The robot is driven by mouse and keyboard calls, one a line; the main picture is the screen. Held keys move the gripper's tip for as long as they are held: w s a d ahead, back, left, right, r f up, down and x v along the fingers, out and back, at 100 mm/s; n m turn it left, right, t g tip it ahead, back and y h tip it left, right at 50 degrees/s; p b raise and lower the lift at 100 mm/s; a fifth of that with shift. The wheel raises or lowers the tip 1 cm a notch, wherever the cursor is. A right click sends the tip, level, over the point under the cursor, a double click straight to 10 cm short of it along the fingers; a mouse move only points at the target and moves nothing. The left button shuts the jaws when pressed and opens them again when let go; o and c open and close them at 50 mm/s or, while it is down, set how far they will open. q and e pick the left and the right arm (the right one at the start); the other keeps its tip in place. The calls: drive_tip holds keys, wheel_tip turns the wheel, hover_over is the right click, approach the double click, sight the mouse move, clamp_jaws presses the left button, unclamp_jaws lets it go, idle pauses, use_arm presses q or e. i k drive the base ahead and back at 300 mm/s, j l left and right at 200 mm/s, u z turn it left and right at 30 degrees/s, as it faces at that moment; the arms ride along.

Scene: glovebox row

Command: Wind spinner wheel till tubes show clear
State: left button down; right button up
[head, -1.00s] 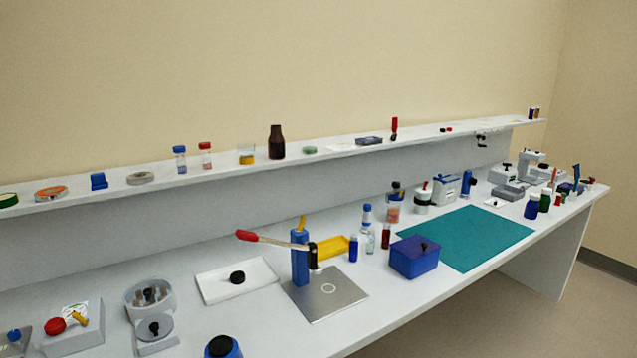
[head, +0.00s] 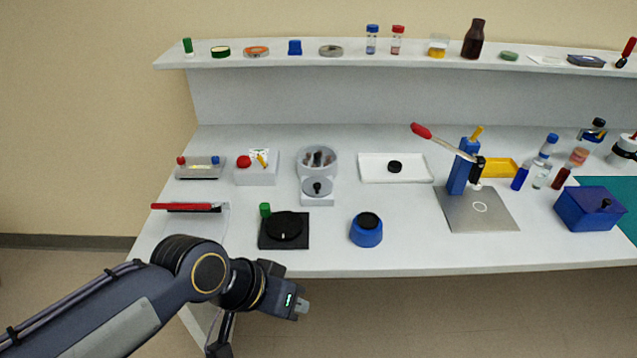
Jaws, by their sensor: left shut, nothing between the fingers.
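The spinner (head: 303,168) is a round light-grey bowl with several tubes (head: 319,157) standing in it, near the middle of the bench. Its wheel (head: 317,187) is a grey disc with a dark knob, on a small block at the bowl's front. The tubes look dark and brownish; their contents are too small to judge. My left gripper (head: 301,307) is in front of the bench's front edge, well short of the spinner and touching nothing. It is shut and empty. My right gripper is not in view.
A black turntable-like device (head: 284,229) and a blue round pot (head: 366,232) stand near the front edge. A red-handled tool (head: 185,207) lies at the left. A white tray (head: 420,172) and a lever press (head: 461,165) stand to the right. A shelf (head: 360,57) runs behind.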

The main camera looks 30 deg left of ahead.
sight(317, 187)
drive_tip(key=u, duration=1.25)
drive_tip(key=i+l+u, duration=0.1)
drive_tip(key=i+u, duration=0.25)
drive_tip(key=i, duration=0.2)
